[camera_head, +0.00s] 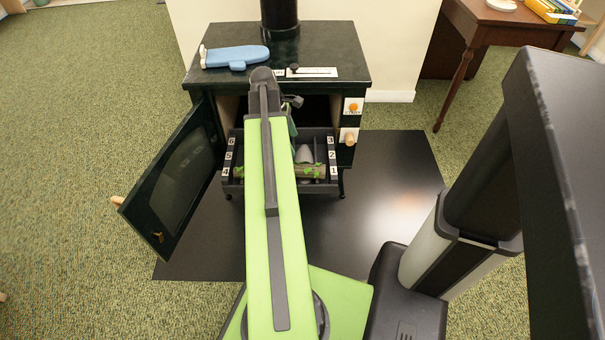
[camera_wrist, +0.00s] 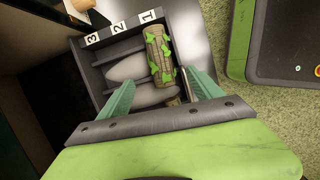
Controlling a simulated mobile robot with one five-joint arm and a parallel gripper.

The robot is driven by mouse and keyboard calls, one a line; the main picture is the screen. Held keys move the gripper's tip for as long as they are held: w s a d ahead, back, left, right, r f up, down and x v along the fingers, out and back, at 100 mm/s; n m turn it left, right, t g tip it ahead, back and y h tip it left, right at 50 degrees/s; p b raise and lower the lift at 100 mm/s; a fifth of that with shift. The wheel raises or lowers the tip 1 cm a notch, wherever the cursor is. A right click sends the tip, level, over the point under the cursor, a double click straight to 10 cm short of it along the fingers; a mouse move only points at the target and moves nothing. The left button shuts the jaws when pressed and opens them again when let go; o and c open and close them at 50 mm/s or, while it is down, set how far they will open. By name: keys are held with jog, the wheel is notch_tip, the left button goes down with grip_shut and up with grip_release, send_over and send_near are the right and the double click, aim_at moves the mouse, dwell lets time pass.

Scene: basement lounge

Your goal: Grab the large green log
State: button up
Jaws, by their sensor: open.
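The large green log, a brown log with bright green moss patches, lies in the numbered tray. It shows in the head view (camera_head: 309,171) beside my arm and in the wrist view (camera_wrist: 161,52) at the top middle. The dark tray (camera_head: 232,188) sticks out of the front of the open stove (camera_head: 216,79). In the wrist view my gripper (camera_wrist: 160,80) is open, its two teal fingers spread either side of the log's near end. Nothing is held, and contact cannot be told. In the head view my arm hides most of the gripper and part of the tray.
The stove door (camera_head: 178,172) hangs open at the left. Grey rounded pieces (camera_wrist: 127,68) lie beside the log in the tray. A blue mitt (camera_head: 234,57) lies on the stove top. A black floor plate (camera_head: 397,167) lies below, and a wooden table (camera_head: 484,20) stands at the right.

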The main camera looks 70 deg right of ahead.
aim_at(302, 166)
jog(key=b+x, duration=0.4)
jog(key=x, duration=0.1)
jog(key=b+x, duration=0.4)
jog(key=x, duration=0.1)
jog(key=shift+w+a, duration=0.15)
jog(key=shift+w, duration=0.1)
jog(key=shift+s+f+b, duration=0.1)
jog(key=shift+f+b, duration=0.15)
jog(key=shift+b, duration=0.05)
jog(key=shift+r, duration=0.1)
jog(key=b+x, duration=0.5)
jog(key=shift+s, duration=0.1)
grip_shut()
